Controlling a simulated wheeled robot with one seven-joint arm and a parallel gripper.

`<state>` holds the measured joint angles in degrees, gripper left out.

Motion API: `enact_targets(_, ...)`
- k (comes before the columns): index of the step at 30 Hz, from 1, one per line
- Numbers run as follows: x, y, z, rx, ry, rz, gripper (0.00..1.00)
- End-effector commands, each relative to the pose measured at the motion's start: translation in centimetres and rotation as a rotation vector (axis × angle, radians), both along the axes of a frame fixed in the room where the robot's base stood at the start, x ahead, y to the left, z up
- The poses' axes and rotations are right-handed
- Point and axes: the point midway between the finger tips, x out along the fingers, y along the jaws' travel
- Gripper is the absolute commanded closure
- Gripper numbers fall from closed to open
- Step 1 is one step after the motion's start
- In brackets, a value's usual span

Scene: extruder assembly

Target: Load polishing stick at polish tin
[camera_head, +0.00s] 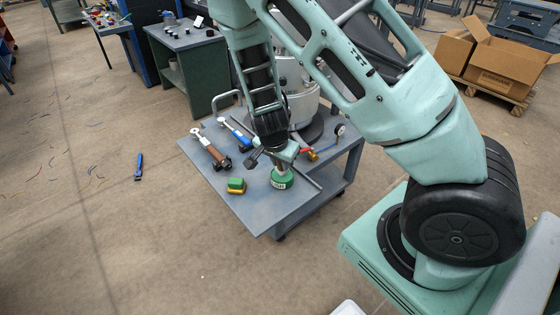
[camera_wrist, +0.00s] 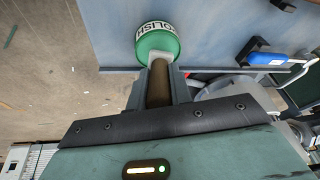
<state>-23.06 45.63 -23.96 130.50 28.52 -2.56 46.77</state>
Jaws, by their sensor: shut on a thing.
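The polish tin (camera_head: 282,180) is a round green tin with a white label, near the front of the grey cart top (camera_head: 265,215). In the wrist view the tin (camera_wrist: 150,45) shows its POLISH label beyond my fingers. My gripper (camera_head: 284,157) is above the tin, pointing down. In the wrist view my gripper (camera_wrist: 158,80) is shut on the brown shaft of the polishing stick (camera_wrist: 158,88). The stick's pale end (camera_wrist: 157,60) overlaps the tin in view. I cannot tell whether it touches the polish. The tin's opening is hidden.
A green and yellow block (camera_head: 236,187) lies left of the tin. A brown-handled tool (camera_head: 211,149) and a blue-handled tool (camera_head: 234,131) lie behind it. A round metal vessel (camera_head: 297,85) stands at the back.

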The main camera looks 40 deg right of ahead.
Motion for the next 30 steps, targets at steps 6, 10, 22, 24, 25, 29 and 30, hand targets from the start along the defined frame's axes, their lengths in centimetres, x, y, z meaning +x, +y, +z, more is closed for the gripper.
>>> enact_targets(6,0.0,-0.01,-0.02,0.0,0.0,0.0,1.0)
enact_targets(10,0.01,0.0,-0.14,0.0,0.0,0.0,1.0)
enact_targets(22,0.02,0.0,-0.6,0.0,0.0,0.0,1.0)
enact_targets(24,0.01,0.0,-0.69,0.0,0.0,0.0,1.0)
enact_targets(25,0.01,0.0,-0.72,0.0,0.0,0.0,1.0)
enact_targets(29,0.01,0.0,-0.87,0.0,0.0,0.0,1.0)
enact_targets(30,0.01,-0.01,-0.91,0.0,0.0,0.0,1.0)
